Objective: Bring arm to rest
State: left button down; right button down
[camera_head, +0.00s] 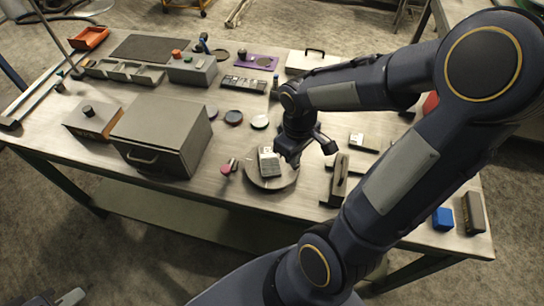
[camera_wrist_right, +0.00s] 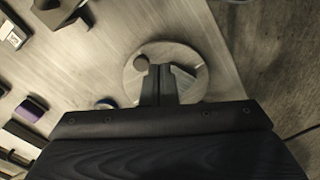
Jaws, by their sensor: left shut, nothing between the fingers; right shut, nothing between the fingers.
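My right arm reaches up from the bottom right of the head view and bends down over the table (camera_head: 235,190). My right gripper (camera_head: 293,158) is shut and empty, low by the right edge of a round grey disc (camera_head: 258,182). A pale block (camera_head: 269,162) stands on the disc beside the gripper. In the right wrist view the shut fingers (camera_wrist_right: 160,84) show in front of the disc (camera_wrist_right: 136,62); any gap to it cannot be told. What appears to be my left gripper (camera_head: 68,298) shows at the bottom left corner, shut and empty, away from the table.
A grey box with a handle (camera_head: 160,137) stands left of the disc. A slotted dark block (camera_head: 339,180) stands close right of the gripper. A blue cube (camera_head: 443,218) and a dark upright block (camera_head: 473,213) are near the right corner. Bins and small parts line the back.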

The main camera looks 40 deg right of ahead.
jog(key=shift+r, duration=0.6)
jog(key=s+a+r+m+t+y, duration=0.3)
jog(key=s+a+r+t, duration=0.2)
jog(key=a+r, duration=0.4)
jog(key=shift+s+a+r+m+t+y, duration=0.3)
jog(key=shift+s+r+m+y, duration=0.1)
jog(key=shift+s, duration=0.3)
dwell(1.0)
